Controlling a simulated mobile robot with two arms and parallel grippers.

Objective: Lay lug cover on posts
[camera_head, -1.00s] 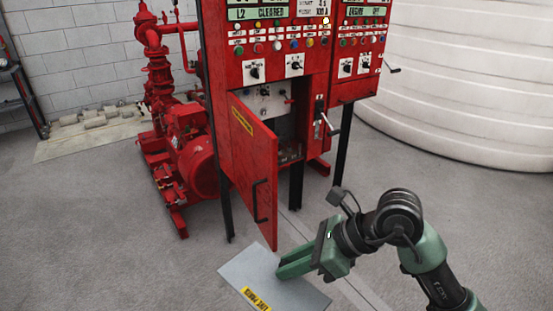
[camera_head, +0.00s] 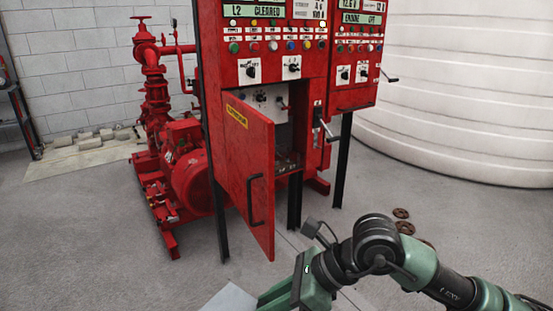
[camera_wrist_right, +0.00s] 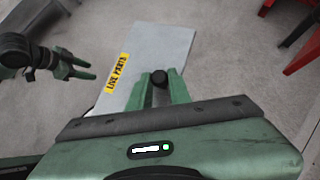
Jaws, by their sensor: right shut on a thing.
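The lug cover is a flat grey plate with a yellow LIVE PARTS label; its corner (camera_head: 232,299) shows at the bottom of the head view, and most of it (camera_wrist_right: 165,45) shows in the right wrist view. My right gripper (camera_head: 285,293) is shut on the cover's black knob, seen between its green fingers (camera_wrist_right: 160,85). The plate is held in front of the red cabinet (camera_head: 265,75), outside its lower opening (camera_head: 290,140). Small parts sit low inside; I cannot make out the posts. My left gripper (camera_wrist_right: 90,69) appears open and empty in the right wrist view.
The cabinet's red door (camera_head: 247,180) stands open toward me, with a black handle. A red pump (camera_head: 185,170) stands behind at left, and a white tank (camera_head: 460,90) at right. Rusty discs (camera_head: 402,220) lie on the floor. Grey floor in front is clear.

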